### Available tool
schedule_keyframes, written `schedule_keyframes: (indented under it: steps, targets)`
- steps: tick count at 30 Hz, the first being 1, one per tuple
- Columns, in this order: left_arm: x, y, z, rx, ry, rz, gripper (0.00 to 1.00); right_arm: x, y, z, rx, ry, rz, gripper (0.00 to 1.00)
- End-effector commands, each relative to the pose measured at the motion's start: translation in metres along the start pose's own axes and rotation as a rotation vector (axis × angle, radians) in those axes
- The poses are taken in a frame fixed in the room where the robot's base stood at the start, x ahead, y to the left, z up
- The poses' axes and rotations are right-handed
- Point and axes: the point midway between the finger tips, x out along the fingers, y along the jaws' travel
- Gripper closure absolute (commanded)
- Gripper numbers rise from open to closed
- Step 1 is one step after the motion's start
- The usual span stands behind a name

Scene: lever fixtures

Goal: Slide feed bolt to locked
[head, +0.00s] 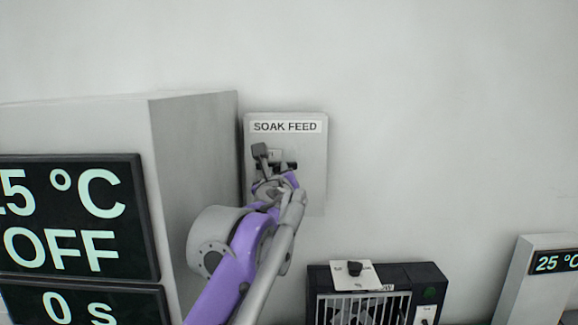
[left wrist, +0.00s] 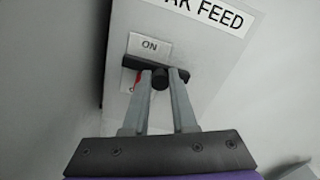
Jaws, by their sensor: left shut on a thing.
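The feed panel (head: 314,170) is a pale plate on the wall, labelled "SOAK FEED". It also shows in the left wrist view (left wrist: 222,62), tilted, with a small "ON" plate (left wrist: 150,46). The feed bolt (left wrist: 178,70) is a dark bar across the panel just below "ON", with a round black knob. A small red mark shows by its left part. My left gripper (left wrist: 160,84) is shut on the bolt's knob, one finger on each side. In the head view my left gripper (head: 275,172) covers much of the bolt. My right gripper is not in view.
A large grey cabinet (head: 195,150) with a dark display (head: 75,220) stands close to the left of the panel. A black unit with a grille (head: 362,305) is low at the right. Another display box (head: 540,285) stands far right. The wall right of the panel is bare.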

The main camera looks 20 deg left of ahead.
Motion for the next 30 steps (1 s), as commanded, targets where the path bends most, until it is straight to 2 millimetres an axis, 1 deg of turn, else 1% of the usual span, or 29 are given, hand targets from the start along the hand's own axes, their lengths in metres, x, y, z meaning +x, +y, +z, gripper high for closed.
schedule_keyframes:
  steps: [1,8,9,14,24,26,29,30]
  targets:
    - [0.000,0.002,0.003,0.004,-0.005,0.004,1.00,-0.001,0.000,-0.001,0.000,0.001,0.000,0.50]
    - [0.000,0.003,0.002,0.004,-0.004,0.004,1.00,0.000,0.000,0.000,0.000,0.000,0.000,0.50]
    - [0.000,0.003,0.002,0.004,-0.005,0.005,0.73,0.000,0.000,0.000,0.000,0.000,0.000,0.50]
    - [0.000,0.003,0.002,0.004,-0.004,0.004,0.45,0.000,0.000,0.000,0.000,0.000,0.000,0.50]
    - [-0.002,0.002,0.001,0.004,-0.002,0.002,0.45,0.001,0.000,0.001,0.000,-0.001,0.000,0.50]
    - [-0.007,0.002,0.001,0.003,-0.002,0.002,0.45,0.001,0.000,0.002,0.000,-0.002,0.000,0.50]
    - [-0.022,0.002,0.000,0.003,-0.001,0.001,0.45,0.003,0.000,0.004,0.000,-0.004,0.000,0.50]
    - [-0.030,0.002,-0.001,0.003,0.000,0.001,0.45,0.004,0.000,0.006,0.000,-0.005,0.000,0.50]
